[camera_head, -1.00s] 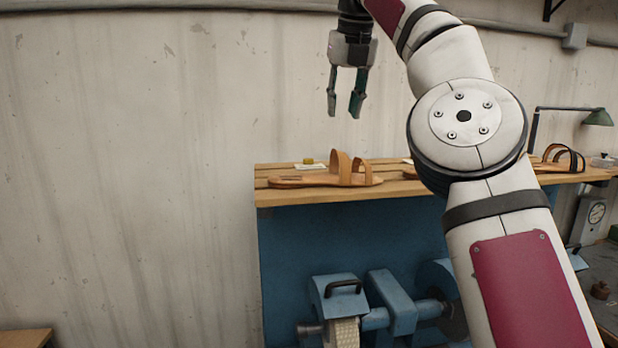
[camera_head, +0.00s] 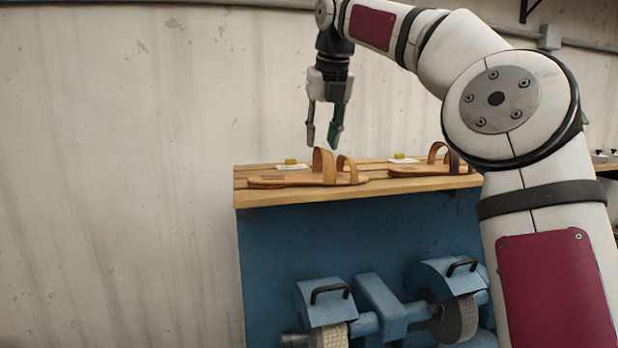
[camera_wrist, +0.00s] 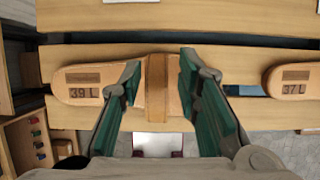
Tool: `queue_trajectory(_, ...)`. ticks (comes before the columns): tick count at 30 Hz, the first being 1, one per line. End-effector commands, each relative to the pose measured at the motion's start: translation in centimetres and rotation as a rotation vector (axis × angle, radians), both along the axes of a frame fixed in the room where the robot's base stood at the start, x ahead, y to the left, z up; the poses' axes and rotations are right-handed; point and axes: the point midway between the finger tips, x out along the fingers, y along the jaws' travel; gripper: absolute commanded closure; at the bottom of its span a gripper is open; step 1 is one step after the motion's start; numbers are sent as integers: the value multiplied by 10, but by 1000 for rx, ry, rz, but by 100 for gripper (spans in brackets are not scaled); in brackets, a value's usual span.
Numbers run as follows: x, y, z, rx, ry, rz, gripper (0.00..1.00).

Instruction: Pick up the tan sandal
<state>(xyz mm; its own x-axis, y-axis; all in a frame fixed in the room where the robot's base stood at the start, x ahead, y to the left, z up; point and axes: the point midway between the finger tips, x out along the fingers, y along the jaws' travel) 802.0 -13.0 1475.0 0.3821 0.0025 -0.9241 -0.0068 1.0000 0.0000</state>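A tan sandal (camera_head: 290,179) with upright strap loops lies on the slatted wooden bench top (camera_head: 243,190). In the wrist view this sandal (camera_wrist: 85,86) bears the label "39 L", and its brown strap (camera_wrist: 157,90) lies between the two fingers. My gripper (camera_head: 323,138) points down just above the strap loops, with its green-padded fingers apart and nothing held. In the wrist view my gripper (camera_wrist: 160,72) has a finger on each side of the strap, and I cannot tell the exact height gap.
A similar sandal (camera_head: 420,170) lies to the right, partly behind my arm; its label (camera_wrist: 295,75) reads "37 L". Small yellow pieces (camera_head: 291,161) sit on white cards behind the sandals. A blue machine (camera_head: 380,305) with wheels is below the bench top.

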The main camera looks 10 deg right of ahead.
Motion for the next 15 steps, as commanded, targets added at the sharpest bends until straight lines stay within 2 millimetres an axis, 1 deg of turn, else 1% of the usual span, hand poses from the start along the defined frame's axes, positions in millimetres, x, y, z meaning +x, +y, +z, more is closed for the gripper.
queue_trajectory(5,2,1,-9,0,1,2,69)
queue_trajectory(12,12,3,-39,0,3,2,69)
queue_trajectory(15,17,3,-48,1,1,1,69)
